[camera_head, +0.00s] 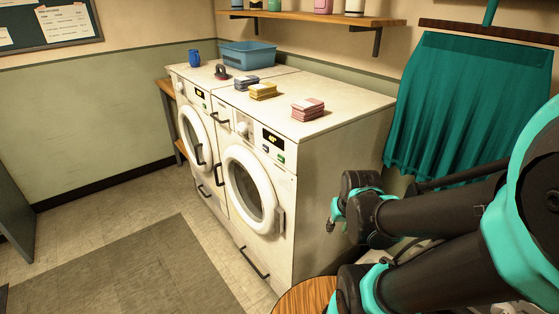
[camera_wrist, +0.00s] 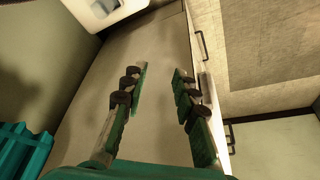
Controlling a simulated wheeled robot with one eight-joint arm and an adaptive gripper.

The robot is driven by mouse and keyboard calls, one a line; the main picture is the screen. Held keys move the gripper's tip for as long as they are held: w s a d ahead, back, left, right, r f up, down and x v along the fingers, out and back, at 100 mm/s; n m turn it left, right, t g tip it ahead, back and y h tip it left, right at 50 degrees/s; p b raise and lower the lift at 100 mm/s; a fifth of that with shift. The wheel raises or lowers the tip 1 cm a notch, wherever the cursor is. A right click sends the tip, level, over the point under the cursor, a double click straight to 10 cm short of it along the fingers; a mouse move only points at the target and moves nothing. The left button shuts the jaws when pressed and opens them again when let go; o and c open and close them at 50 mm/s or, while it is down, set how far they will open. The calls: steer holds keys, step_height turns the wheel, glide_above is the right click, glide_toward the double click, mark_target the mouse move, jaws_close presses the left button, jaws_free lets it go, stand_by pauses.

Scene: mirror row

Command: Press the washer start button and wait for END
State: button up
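Two white front-loading machines stand side by side, a nearer right one (camera_head: 293,205) and a farther left one (camera_head: 187,117); I cannot tell by labels which is the washer. The right one has a lit display (camera_head: 272,139) with small buttons (camera_head: 281,158) below it, one greenish, and a round closed door (camera_head: 248,190). The left one has a similar display (camera_head: 200,93); its buttons are too small to make out. My gripper (camera_wrist: 159,72) is open and empty in the wrist view. In the head view it (camera_head: 338,216) hangs right of the right machine's side panel, apart from the buttons.
On the machine tops lie a blue basket (camera_head: 247,54), a blue jar (camera_head: 194,58), a dark red item (camera_head: 221,72) and folded cloth stacks (camera_head: 308,108). A round wooden top (camera_head: 306,298) stands in front. A teal curtain (camera_head: 465,100) hangs right. The floor mat (camera_head: 150,270) is clear.

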jaws_close()
stand_by(1.1)
